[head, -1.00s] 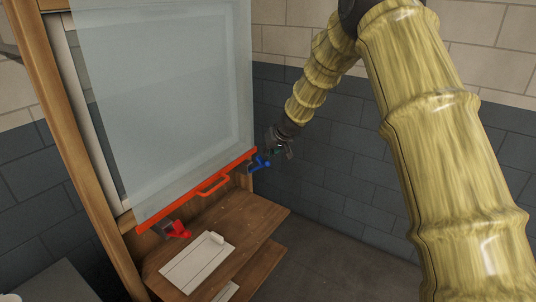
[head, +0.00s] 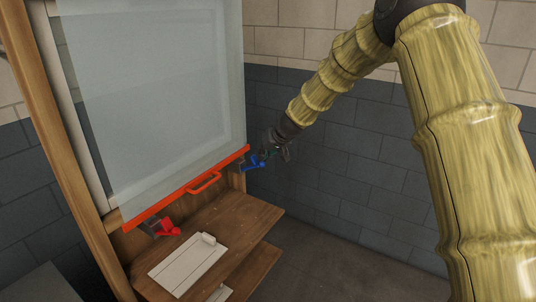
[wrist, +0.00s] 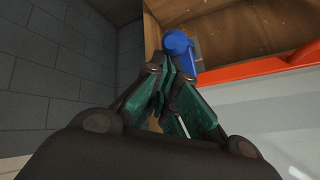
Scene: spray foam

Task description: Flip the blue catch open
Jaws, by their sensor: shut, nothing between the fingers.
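The blue catch (head: 254,162) sits at the right end of the red bar (head: 187,189) along the bottom of the glass panel. In the wrist view the blue catch (wrist: 178,44) shows just beyond my fingertips. My gripper (head: 279,152) is right beside the catch, on its right side in the head view. In the wrist view my gripper (wrist: 168,68) is shut with nothing between its fingers. Its tips look very close to the catch; I cannot tell if they touch. The fingers hide part of the catch.
A red catch (head: 166,228) is at the bar's left end. A red handle (head: 205,182) is mid-bar. The glass panel (head: 150,90) stands in a wooden frame. A wooden shelf (head: 240,215) below holds a white board (head: 185,265). Open floor lies to the right, before a brick wall.

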